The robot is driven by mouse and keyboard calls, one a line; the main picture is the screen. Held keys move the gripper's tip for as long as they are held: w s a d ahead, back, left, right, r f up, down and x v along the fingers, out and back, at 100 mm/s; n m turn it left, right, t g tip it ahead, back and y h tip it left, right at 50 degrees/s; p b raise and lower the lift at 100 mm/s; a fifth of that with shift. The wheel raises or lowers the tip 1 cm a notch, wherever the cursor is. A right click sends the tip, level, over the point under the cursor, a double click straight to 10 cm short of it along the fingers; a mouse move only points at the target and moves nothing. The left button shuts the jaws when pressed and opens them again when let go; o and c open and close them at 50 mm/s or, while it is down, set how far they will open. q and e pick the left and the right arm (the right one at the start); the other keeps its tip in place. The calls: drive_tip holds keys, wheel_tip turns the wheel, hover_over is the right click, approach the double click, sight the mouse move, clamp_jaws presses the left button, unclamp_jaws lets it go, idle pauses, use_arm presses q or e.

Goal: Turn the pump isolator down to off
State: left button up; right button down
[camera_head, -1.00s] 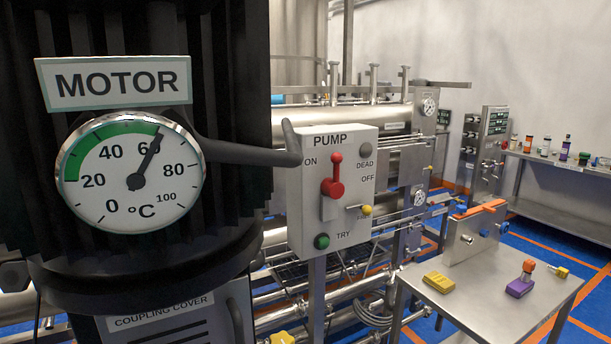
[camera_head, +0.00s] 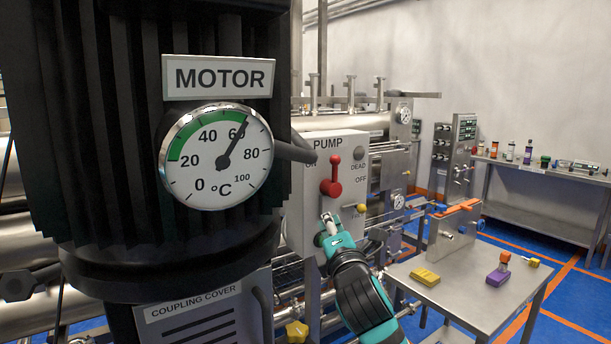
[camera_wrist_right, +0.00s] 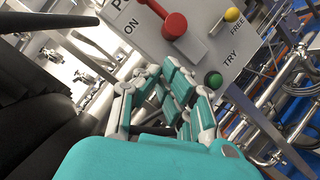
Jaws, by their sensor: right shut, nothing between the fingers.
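The grey pump box (camera_head: 296,215) carries a red isolator lever (camera_head: 331,187). The lever points up, with its round knob near the ON side. In the right wrist view the red lever (camera_wrist_right: 175,25) is beyond the fingers, at the top of the picture. My right gripper (camera_head: 328,222) is below the lever in front of the box's lower part. Its fingers (camera_wrist_right: 178,72) are shut with nothing between them, and they look apart from the lever. The green TRY button (camera_wrist_right: 213,80) is just right of the fingertips. My left gripper is not in view.
The black motor (camera_head: 85,130) with a dial (camera_head: 217,157) stands close on the left. A dark bar reaches from it to the box's left edge. A yellow knob (camera_head: 361,208) sticks out of the box. A steel table (camera_head: 455,305) with small blocks stands to the right.

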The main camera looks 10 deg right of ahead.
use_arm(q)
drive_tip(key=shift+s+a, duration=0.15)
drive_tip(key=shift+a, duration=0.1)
use_arm(e)
drive_tip(key=shift+n+t, duration=0.4)
drive_tip(key=r, duration=0.1)
drive_tip(key=s+r, duration=0.1)
drive_tip(key=r, duration=0.2)
drive_tip(key=shift+s+a, duration=0.3)
drive_tip(key=shift+a, duration=0.1)
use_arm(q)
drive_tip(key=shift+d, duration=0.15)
use_arm(e)
drive_tip(key=shift+w, duration=0.1)
use_arm(q)
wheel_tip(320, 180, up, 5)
drive_tip(key=p, duration=0.5)
use_arm(e)
drive_tip(key=d+x, duration=0.1)
drive_tip(key=x, duration=0.7)
drive_tip(key=d+r+x, duration=0.1)
drive_tip(key=x, duration=0.3)
drive_tip(key=shift+w+d+r, duration=0.1)
drive_tip(key=shift+d+r, duration=0.05)
drive_tip(key=shift+d, duration=0.2)
drive_tip(key=shift+a, duration=0.1)
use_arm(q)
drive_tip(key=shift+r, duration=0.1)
use_arm(e)
drive_tip(key=shift+w+r, duration=0.1)
